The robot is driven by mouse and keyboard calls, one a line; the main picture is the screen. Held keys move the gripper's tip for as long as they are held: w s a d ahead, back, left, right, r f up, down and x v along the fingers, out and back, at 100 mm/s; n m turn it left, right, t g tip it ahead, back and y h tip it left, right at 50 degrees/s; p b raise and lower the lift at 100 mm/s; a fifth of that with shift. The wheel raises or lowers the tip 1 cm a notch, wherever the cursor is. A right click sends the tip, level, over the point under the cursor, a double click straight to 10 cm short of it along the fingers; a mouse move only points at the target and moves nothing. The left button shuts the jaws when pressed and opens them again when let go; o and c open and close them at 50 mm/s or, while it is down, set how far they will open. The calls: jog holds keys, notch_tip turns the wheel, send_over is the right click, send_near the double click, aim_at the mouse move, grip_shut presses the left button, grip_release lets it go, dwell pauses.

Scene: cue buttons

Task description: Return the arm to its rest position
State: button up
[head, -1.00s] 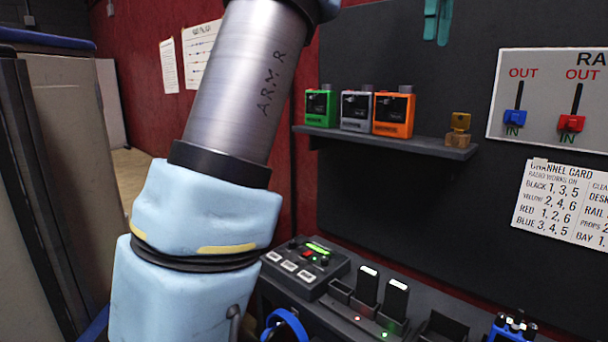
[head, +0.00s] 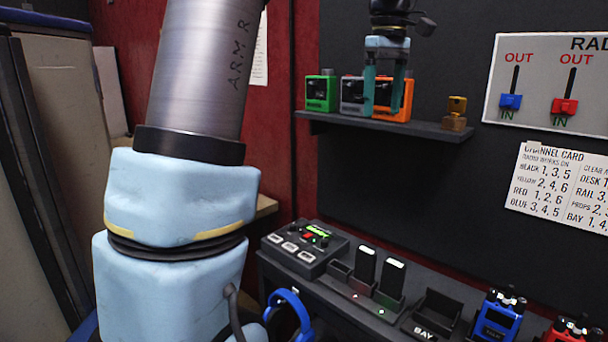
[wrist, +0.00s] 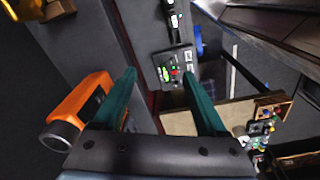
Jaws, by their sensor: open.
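My gripper (head: 383,92) shows in the head view at the upper middle, in front of the shelf. Its two teal fingers point down, apart and empty. In the wrist view the fingers (wrist: 163,95) are also spread with nothing between them. My blue and grey arm fills the left of the head view. An orange box (head: 400,100) stands on the shelf just behind and right of the fingers; it also shows left of them in the wrist view (wrist: 85,108). I cannot tell whether a finger touches it.
The shelf (head: 440,133) also holds a green box (head: 320,92), a grey box (head: 352,94) and a brass-coloured block (head: 455,114). Below are a keypad console (head: 304,246), a charger dock (head: 360,290), an empty bay (head: 437,312), a blue radio (head: 497,318) and a red radio (head: 570,330).

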jog(key=s+a+f+m, duration=0.2)
jog(key=a+f+m, duration=0.1)
jog(key=a+f, duration=1)
notch_tip(320, 180, down, 4)
jog(key=shift+s+a+f+m+b, duration=0.2)
jog(key=shift+m+b, duration=0.1)
jog(key=s+a+f+m, duration=0.1)
jog(key=s+a+f, duration=0.2)
jog(key=s+a+f+m, duration=0.1)
jog(key=s+a+f, duration=0.2)
jog(key=f, duration=0.1)
jog(key=s+a+f+m+t, duration=0.1)
jog(key=s+a+f, duration=0.2)
jog(key=shift+s+a+f, duration=0.1)
jog(key=shift+s+f, duration=0.2)
jog(key=shift+s, duration=0.1)
jog(key=shift+c, duration=0.2)
